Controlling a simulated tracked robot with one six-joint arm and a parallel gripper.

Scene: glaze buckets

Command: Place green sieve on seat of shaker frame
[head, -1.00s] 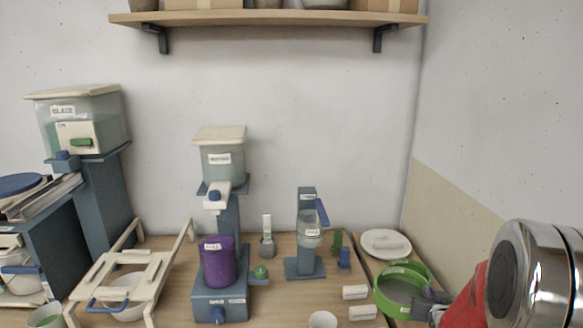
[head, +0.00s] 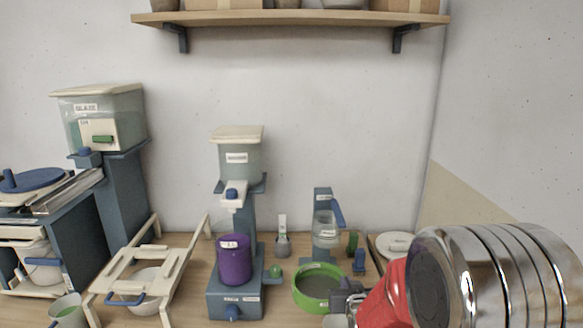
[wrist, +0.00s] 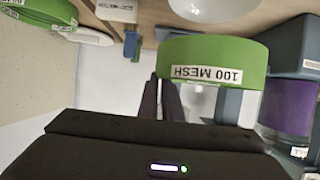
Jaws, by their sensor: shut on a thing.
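A green sieve (head: 318,301) is held by its rim in my gripper (head: 345,299), above the worktop right of the purple jar. In the wrist view the sieve (wrist: 225,50) carries a "100 MESH" label, and the dark fingers (wrist: 165,95) are shut at its wall. The cream shaker frame (head: 173,264) stands at the left, with a white bowl (head: 146,302) under its open middle and a blue handle at its front. The sieve is well to the right of the frame and apart from it.
A blue stand with a purple jar (head: 234,262) rises between sieve and frame. A smaller blue stand (head: 323,210) is behind the sieve. A second green ring (wrist: 40,14) shows at the wrist view's corner. A tall glaze dispenser (head: 121,185) stands at the back left.

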